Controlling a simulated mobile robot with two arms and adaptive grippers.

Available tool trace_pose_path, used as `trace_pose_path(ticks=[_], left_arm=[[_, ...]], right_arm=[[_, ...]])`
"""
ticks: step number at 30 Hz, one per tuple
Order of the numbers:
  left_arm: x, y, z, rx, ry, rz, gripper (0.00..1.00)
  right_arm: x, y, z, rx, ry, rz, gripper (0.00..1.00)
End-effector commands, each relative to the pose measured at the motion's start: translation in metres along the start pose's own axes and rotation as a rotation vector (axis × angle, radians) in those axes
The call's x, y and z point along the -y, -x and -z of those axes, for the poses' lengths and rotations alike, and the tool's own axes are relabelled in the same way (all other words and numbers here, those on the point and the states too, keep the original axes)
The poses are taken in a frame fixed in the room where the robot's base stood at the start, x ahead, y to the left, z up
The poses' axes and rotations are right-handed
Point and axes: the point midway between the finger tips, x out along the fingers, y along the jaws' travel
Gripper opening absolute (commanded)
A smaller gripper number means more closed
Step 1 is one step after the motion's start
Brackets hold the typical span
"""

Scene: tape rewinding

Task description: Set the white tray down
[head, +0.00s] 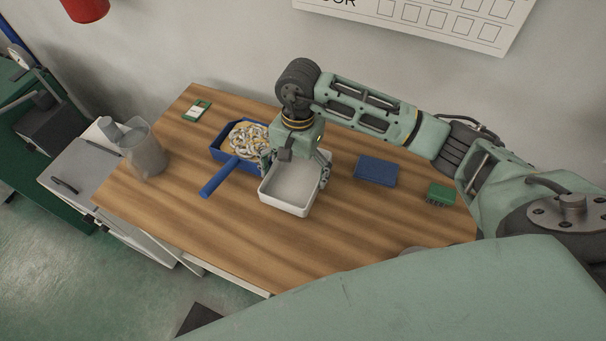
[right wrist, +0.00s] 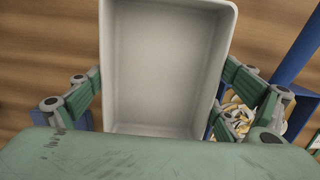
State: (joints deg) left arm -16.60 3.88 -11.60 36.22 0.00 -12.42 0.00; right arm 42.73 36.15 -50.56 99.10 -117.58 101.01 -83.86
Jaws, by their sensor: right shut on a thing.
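The white tray (head: 287,205) is empty and sits over the middle of the wooden table in the head view. My right gripper (head: 296,165) is above its far part, with fingers at its left and right sides. In the right wrist view the tray (right wrist: 165,70) fills the middle, and the right gripper's (right wrist: 165,100) green fingers press along both side walls. The gripper is shut on the tray. I cannot tell whether the tray's underside touches the table. My left gripper is not in view.
A blue dustpan-like tray (head: 222,155) with a handle holds curled pale pieces just left of the white tray. A blue pad (head: 375,170) and a green brush-like block (head: 440,193) lie to the right. A grey jug (head: 147,155) stands at left. The table front is clear.

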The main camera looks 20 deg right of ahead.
Motion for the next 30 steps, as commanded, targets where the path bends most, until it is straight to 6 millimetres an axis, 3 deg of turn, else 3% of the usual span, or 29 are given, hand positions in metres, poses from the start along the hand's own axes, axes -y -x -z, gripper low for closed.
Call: trace_pose_path(ticks=[9,23,24,26,30], left_arm=[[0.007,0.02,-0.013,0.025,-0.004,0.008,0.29],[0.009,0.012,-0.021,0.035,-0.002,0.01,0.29],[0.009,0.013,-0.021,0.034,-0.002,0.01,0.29],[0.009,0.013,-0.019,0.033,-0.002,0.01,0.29],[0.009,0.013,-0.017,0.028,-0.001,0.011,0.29]], right_arm=[[0.0,-0.037,0.005,0.002,-0.001,-0.002,0.63],[0.001,-0.045,0.007,-0.001,0.0,0.0,0.63],[0.001,-0.044,0.007,-0.001,0.0,0.0,0.95],[0.001,-0.043,0.007,0.0,0.0,0.0,1.0],[0.001,-0.043,0.007,0.0,0.0,0.0,1.0]])
